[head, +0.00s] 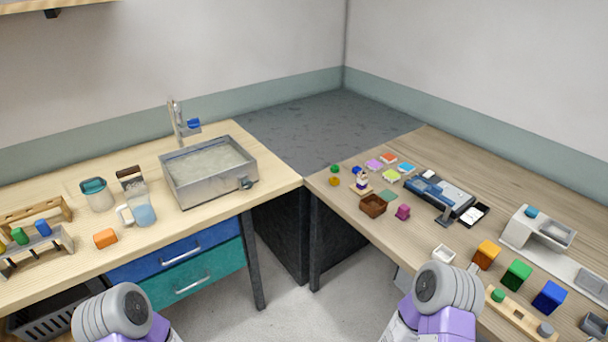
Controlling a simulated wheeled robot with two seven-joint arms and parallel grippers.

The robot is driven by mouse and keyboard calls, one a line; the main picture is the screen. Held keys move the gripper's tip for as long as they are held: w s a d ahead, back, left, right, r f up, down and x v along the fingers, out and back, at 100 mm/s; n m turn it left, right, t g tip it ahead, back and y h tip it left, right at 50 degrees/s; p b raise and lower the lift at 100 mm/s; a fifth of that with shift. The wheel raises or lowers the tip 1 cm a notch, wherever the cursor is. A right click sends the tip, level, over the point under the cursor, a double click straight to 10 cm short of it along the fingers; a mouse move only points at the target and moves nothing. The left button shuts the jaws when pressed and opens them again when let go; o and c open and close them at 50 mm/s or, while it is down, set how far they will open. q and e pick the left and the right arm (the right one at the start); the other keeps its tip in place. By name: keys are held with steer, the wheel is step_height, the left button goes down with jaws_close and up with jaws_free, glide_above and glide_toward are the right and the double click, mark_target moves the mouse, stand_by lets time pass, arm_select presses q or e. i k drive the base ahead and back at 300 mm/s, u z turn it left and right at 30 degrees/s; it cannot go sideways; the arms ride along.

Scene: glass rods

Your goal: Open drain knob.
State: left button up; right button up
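A grey metal sink basin (218,190) stands on the light wooden table at the left, with pale, cloudy-looking contents. A small dark knob (246,183), which looks like the drain knob, sits low at the basin's front right corner. Its turn position is too small to tell. A metal faucet (177,122) with a blue handle (194,124) rises behind the basin. Only rounded grey and purple links of my two arms show at the bottom edge, well in front of the sink. I see neither gripper.
A jug with blue liquid (144,212), an orange block (105,238) and a teal-topped jar (97,195) stand left of the basin. Blue (180,252) and teal (195,278) drawers are below. The right table (440,155) holds many small items. The floor between is clear.

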mark_target(246, 184)
steer(key=z, duration=0.3)
steer(key=i, duration=0.8)
steer(key=u, duration=0.75)
steer(key=i, duration=0.55)
steer(key=u, duration=0.5)
